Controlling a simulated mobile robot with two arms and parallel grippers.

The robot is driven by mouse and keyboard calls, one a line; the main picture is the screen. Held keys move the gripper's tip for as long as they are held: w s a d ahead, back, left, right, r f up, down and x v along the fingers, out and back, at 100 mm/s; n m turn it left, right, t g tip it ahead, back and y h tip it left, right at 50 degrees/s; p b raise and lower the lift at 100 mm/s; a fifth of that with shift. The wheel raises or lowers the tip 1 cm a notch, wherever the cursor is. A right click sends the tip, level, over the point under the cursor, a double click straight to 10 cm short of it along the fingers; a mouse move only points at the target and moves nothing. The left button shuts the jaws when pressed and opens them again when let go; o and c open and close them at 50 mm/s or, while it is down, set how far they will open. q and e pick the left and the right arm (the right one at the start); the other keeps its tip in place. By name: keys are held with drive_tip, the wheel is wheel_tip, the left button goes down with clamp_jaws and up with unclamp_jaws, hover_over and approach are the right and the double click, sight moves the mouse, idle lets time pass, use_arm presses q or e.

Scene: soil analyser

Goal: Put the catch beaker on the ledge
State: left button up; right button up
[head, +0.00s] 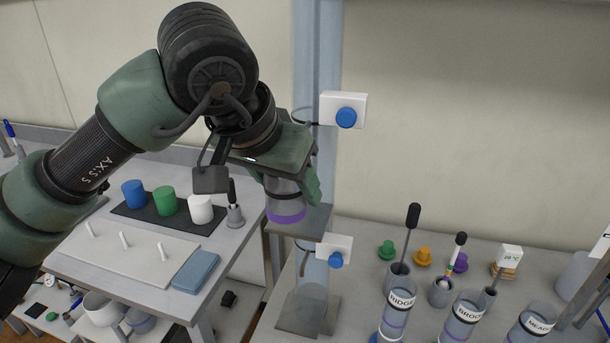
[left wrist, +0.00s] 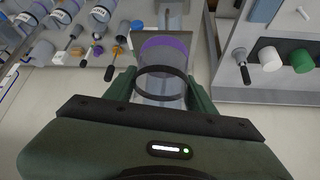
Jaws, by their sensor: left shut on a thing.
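My left gripper (head: 291,189) is shut on a clear beaker with a black ring and a purple band, which I take as the catch beaker (head: 286,211). The beaker is upright, its upper part hidden by the gripper. In the left wrist view the beaker (left wrist: 163,84) sits between the two fingers (left wrist: 161,92). The ledge (head: 314,222) is a small grey plate on the blue-grey post, right at the beaker's base. I cannot tell whether the base touches it. My right gripper is not in view.
White boxes with blue knobs, one above the ledge (head: 345,114) and one below it (head: 334,250), stick out from the post (head: 318,60). Labelled tubes (head: 397,312) stand on the right bench. Blue, green and white cups (head: 165,201) stand on the left table.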

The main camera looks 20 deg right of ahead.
use_arm(q)
drive_tip(key=w+d+p, duration=0.1)
drive_tip(key=w+d, duration=0.2)
drive_tip(key=shift+w+d, duration=0.15)
drive_tip(key=shift+w+d+f, duration=0.1)
drive_tip(key=shift+d, duration=0.05)
wheel_tip(320, 180, down, 3)
drive_tip(key=shift+r+p, duration=0.1)
drive_tip(key=shift+p, duration=0.7)
drive_tip(key=shift+f, duration=0.25)
drive_tip(key=shift+f, duration=0.1)
drive_tip(key=shift+f, duration=0.15)
drive_tip(key=o, duration=1.5)
drive_tip(key=shift+o, duration=0.2)
